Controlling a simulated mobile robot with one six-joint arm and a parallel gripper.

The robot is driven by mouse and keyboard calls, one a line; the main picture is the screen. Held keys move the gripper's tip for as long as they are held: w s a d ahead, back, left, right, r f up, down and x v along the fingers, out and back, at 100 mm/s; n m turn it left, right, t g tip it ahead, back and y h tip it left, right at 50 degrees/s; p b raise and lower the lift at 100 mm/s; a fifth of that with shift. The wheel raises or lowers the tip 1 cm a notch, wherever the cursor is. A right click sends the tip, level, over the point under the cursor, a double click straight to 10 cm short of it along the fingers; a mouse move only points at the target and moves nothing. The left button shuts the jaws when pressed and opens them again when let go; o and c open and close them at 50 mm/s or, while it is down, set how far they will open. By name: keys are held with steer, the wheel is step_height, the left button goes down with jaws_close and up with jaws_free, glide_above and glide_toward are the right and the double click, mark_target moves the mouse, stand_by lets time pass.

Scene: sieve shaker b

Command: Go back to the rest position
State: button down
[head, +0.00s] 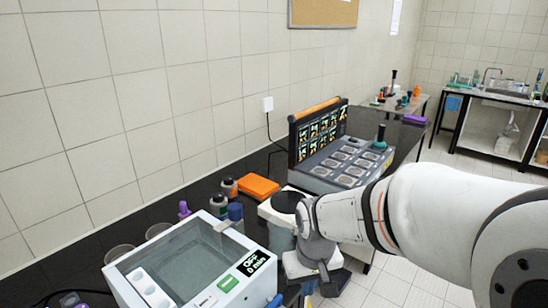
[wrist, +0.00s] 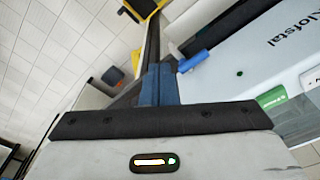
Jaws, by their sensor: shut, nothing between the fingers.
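My gripper (wrist: 158,85) shows in the wrist view as two blue fingers pressed together, with nothing between them. In the head view my white arm reaches in from the right and bends down at the wrist in front of the bench; the fingertips are not clear there. A pale machine (head: 192,270) with a clear lid, a small display and a green label stands at the lower left of the head view, to the left of my wrist. In the wrist view, a pale housing (wrist: 265,60) with lettering and a green patch lies right of the fingers, apparently close.
Along the dark bench are an orange box (head: 258,187), small bottles (head: 229,187), a purple-topped item (head: 184,209) and a device with a screen and round wells (head: 343,162). My arm hides part of the bench. Tiled floor (head: 405,285) shows below my arm; a sink bench (head: 500,98) stands far right.

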steer(key=s+d+r+m+t+b, duration=0.1)
steer(key=s+d+r+m+t, duration=0.1)
steer(key=s+d+r, duration=0.3)
steer(key=s+d+m, duration=0.1)
steer(key=s+d, duration=0.2)
steer(key=s, duration=0.2)
steer(key=shift+d+r, duration=0.2)
steer(key=shift+r, duration=0.1)
stand_by(1.3)
